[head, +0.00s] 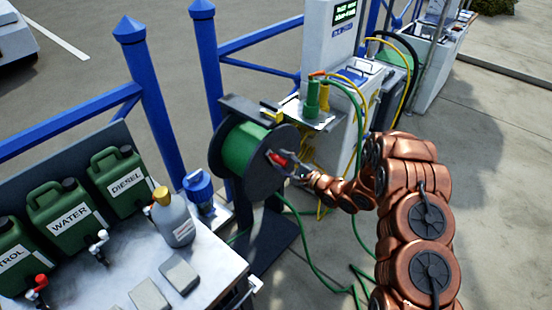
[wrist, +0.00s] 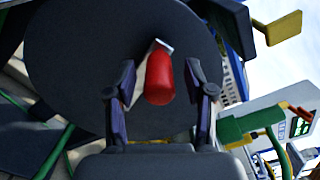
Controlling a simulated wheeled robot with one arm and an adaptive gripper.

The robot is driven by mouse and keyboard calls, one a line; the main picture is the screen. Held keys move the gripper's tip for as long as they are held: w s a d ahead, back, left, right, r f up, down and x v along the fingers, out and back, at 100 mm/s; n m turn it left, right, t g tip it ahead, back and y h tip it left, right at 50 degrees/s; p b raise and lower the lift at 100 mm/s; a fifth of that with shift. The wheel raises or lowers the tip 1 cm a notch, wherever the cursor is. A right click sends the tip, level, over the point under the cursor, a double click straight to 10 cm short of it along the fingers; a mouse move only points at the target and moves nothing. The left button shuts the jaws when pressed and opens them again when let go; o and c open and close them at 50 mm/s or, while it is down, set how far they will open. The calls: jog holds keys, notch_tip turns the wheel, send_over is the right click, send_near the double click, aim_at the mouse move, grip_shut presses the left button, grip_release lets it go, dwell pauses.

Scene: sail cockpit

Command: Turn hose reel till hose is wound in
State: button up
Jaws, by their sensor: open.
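The hose reel has a dark round side plate (head: 262,172) and a green drum (head: 240,148), on a stand beside the blue fence. A red crank handle (head: 278,158) sticks out of the side plate. My gripper (head: 290,168) is at the handle, coming from the right. In the wrist view the red handle (wrist: 159,78) sits between the two open fingers (wrist: 162,100), with gaps on both sides. The side plate (wrist: 85,60) fills the background there. Green hose (head: 305,240) trails from the reel down to the ground.
A metal-topped bench (head: 110,270) with green jerry cans (head: 65,215) and a grey bottle (head: 174,220) stands at left. A white pedestal (head: 325,60) with yellow and green hoses stands behind the reel. Blue fence posts (head: 150,90) rise behind. Open paving lies at right.

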jog(key=v, duration=0.8)
jog(key=shift+s, duration=0.2)
jog(key=shift+d, duration=0.2)
